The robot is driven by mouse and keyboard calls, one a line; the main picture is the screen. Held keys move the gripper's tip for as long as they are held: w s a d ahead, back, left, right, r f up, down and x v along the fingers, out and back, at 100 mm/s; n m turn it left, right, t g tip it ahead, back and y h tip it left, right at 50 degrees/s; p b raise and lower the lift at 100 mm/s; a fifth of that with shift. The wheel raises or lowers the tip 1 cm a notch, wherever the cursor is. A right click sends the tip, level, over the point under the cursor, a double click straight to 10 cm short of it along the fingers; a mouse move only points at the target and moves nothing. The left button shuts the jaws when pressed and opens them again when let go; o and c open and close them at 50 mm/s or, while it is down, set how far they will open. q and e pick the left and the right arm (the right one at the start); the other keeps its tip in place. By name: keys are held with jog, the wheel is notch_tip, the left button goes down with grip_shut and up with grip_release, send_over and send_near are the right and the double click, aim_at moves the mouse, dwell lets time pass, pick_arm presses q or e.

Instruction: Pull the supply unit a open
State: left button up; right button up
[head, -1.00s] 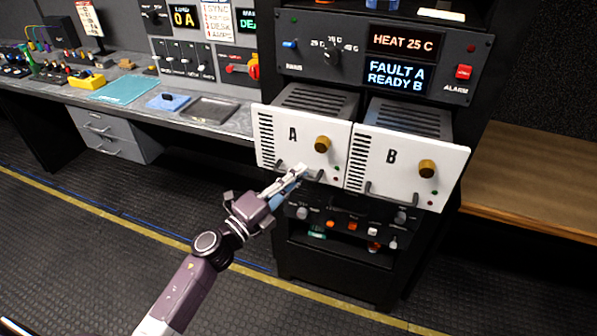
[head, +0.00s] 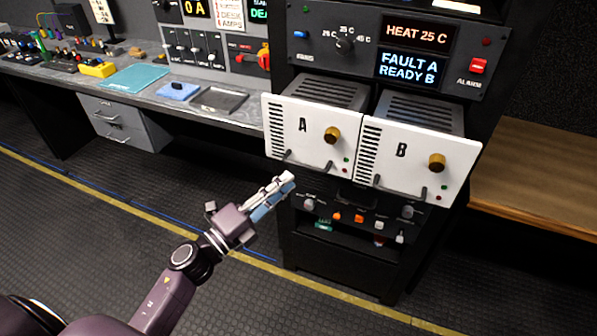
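Supply unit A (head: 312,112) is on the left in the rack, with a white front panel, a vent, a brass knob and a dark bar handle along its lower edge. It stands out of the rack, and its grey slotted top shows behind the panel. My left gripper (head: 284,182) is just below and left of that handle, apparently clear of it, with nothing seen in it. Its two fingers lie close together, and I cannot tell whether they are apart. My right gripper is not in view.
Supply unit B (head: 412,128) stands out beside A to a similar extent. Above them is a control panel with a display (head: 410,69) reading FAULT A READY B. A wooden bench (head: 535,180) is on the right, a desk (head: 130,97) on the left. Open floor lies in front.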

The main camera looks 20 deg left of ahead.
pick_arm(q)
jog(key=shift+v, duration=2.2)
jog(key=a+f+n+g+y, duration=0.1)
jog(key=a+f+n+y, duration=0.3)
jog(key=f, duration=0.6)
jog(key=f+n+g+y, duration=0.15)
jog(key=f+n, duration=0.35)
jog(key=f, duration=0.5)
jog(key=s+f+n+g+y, duration=0.1)
jog(key=s+f+n+g, duration=0.2)
jog(key=f, duration=0.6)
jog(key=s+f+n+g+y, duration=0.1)
jog(key=s+f+n, duration=0.1)
jog(key=s+f, duration=0.45)
jog(key=s+d+f+n+g, duration=0.2)
jog(key=s+f+n+g, duration=0.25)
jog(key=s+f, duration=0.9)
jog(key=s+d+f+n+g, duration=0.1)
jog(key=s+f+g, duration=0.2)
jog(key=s, duration=0.6)
jog(key=s+d+f+n+g, duration=0.2)
jog(key=s+f+g, duration=0.1)
jog(key=s+f, duration=0.4)
jog(key=s+y, duration=0.1)
jog(key=s, duration=0.2)
jog(key=shift+s, duration=0.2)
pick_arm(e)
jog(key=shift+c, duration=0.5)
